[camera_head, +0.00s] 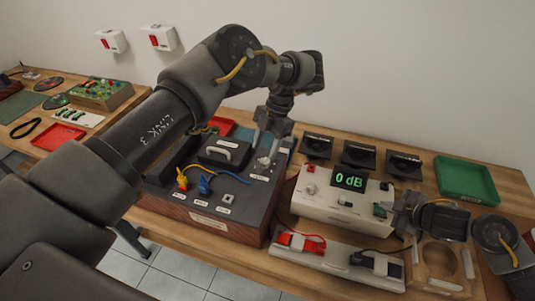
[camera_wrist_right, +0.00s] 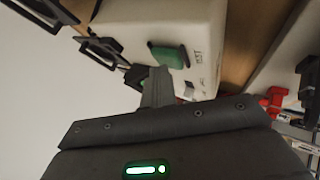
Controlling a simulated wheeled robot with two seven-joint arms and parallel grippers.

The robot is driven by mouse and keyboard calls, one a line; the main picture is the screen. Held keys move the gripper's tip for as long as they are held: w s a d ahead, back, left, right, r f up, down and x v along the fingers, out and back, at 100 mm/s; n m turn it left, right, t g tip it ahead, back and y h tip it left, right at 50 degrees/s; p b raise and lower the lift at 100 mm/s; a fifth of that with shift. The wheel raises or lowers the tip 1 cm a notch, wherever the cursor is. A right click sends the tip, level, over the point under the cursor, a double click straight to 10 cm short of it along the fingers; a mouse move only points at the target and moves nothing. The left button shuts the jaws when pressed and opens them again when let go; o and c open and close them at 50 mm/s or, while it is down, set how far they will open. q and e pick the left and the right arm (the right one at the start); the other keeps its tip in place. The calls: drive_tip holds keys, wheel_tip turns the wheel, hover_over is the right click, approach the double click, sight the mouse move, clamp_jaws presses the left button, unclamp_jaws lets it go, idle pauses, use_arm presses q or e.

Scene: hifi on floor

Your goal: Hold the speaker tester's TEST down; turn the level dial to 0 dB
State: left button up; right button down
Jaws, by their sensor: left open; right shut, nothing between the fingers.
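The speaker tester (camera_head: 325,203) is a white box with a dark display (camera_head: 349,179) lit in green, which appears to read 0 dB. Its green TEST control (camera_head: 380,210) is at its right end; it also shows in the right wrist view (camera_wrist_right: 168,55). My right gripper (camera_head: 391,212) is shut and empty, its tip close by the green control; I cannot tell if it presses it. My left gripper (camera_head: 267,148) is open, pointing down at a small pale knob (camera_head: 263,161) on a dark box (camera_head: 225,207). Which knob is the level dial cannot be read.
The dark box carries a grey handle, yellow and blue plugs and small labels. Several black units (camera_head: 359,154) stand behind the tester; a green tray (camera_head: 465,178) is at the right. A white strip with red and black plugs (camera_head: 335,262) lies in front. My left arm hides part of the bench.

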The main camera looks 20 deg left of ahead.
sight(265, 160)
use_arm(q)
wheel_tip(265, 160, up, 5)
drive_tip(key=shift+s+r, duration=0.1)
use_arm(e)
drive_tip(key=shift+r, duration=0.1)
idle(2.0)
drive_tip(key=shift+r, duration=0.9)
drive_tip(key=shift+r, duration=2.5)
